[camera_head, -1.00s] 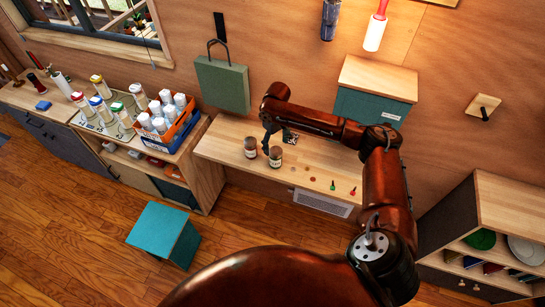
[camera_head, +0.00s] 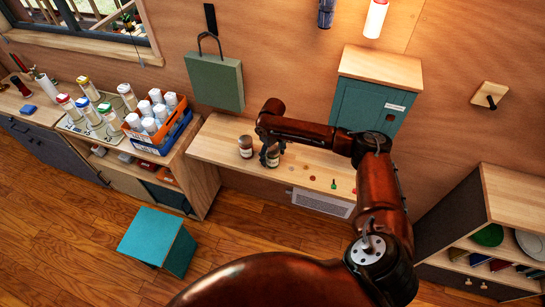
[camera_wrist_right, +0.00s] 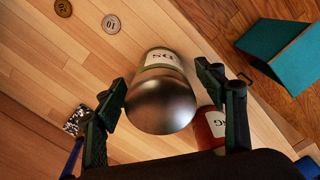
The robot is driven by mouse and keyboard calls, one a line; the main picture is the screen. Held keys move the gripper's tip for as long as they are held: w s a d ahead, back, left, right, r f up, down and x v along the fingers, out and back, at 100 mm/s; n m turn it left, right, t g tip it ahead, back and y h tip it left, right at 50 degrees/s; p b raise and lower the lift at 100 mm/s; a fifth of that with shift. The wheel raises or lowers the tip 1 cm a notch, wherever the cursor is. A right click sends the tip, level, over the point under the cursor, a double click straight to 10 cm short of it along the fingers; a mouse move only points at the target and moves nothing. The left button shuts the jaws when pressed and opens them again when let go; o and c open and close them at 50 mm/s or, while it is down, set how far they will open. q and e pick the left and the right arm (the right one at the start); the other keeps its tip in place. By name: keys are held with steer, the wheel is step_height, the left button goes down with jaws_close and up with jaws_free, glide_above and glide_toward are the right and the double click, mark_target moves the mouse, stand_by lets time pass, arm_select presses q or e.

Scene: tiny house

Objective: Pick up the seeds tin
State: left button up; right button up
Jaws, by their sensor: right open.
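Two small tins stand on the wooden bench in the head view: a left tin (camera_head: 246,147) and a right tin (camera_head: 271,160). My right gripper (camera_head: 266,151) is open at the right tin. In the right wrist view this tin (camera_wrist_right: 162,100) has a grey metal lid and a pale and green label with partly visible letters that seem to include "DS". The open fingers of my right gripper (camera_wrist_right: 160,98) are on either side of it; I cannot tell whether they touch it. The other tin (camera_wrist_right: 213,128), reddish with a partly hidden label, sits just beyond the finger on the right. My left gripper is not in view.
The bench (camera_head: 225,150) holds round tokens (camera_wrist_right: 111,24) and a small speckled item (camera_wrist_right: 75,119). A teal cabinet (camera_head: 368,105) stands behind the arm. A crate of bottles (camera_head: 160,130) is to the left, and a teal stool (camera_head: 157,240) is on the floor.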

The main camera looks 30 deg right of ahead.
steer(key=shift+f, duration=1.2)
steer(key=shift+c, duration=0.7)
steer(key=c, duration=1.3)
